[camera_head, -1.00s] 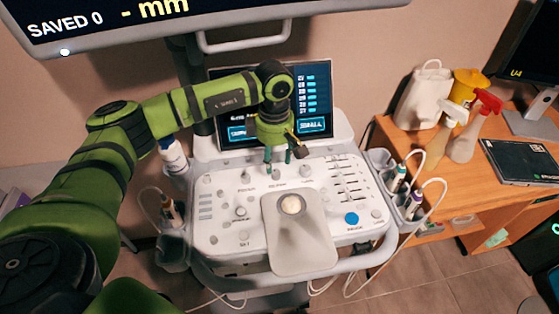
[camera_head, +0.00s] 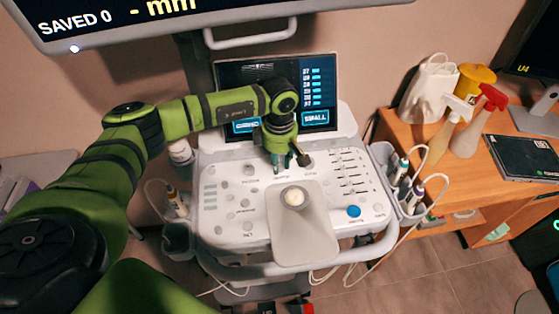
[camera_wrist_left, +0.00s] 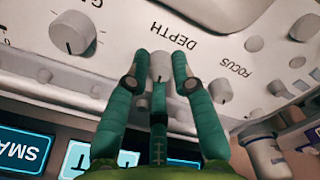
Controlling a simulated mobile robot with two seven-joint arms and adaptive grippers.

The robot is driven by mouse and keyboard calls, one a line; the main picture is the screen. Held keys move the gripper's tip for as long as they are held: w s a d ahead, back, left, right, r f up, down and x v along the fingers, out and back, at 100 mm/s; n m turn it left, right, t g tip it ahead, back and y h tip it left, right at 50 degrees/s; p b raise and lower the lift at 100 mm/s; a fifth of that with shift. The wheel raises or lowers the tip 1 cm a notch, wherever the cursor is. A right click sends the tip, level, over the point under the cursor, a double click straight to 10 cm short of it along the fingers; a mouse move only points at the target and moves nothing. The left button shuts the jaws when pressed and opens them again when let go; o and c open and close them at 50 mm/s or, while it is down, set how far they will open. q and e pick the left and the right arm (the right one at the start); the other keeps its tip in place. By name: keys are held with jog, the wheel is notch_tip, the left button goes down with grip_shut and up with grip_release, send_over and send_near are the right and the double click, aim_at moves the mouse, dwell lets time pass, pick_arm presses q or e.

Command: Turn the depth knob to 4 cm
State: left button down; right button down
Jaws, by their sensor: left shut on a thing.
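The depth knob (camera_wrist_left: 160,66) is a small pale knob on the white console panel, beside the printed word DEPTH in the left wrist view. The knob's setting is not readable. My right gripper is not in view.
Other knobs stand close by, including a large one (camera_wrist_left: 73,32) and the focus knob (camera_wrist_left: 221,90). A beige pad with a pale round top (camera_head: 294,197) lies just in front. The console touchscreen (camera_head: 318,88) stands behind. Probes (camera_head: 403,170) hang at the right side.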

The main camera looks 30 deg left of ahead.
pick_arm(q)
jog(key=n+b, duration=0.2)
jog(key=n, duration=0.1)
jog(key=shift+f, duration=0.15)
jog(key=n+b, duration=0.2)
jog(key=n, duration=0.2)
jog(key=shift+n, duration=0.4)
dwell(0.5)
jog(key=c, duration=1.1)
grip_release()
jog(key=shift+o, duration=0.2)
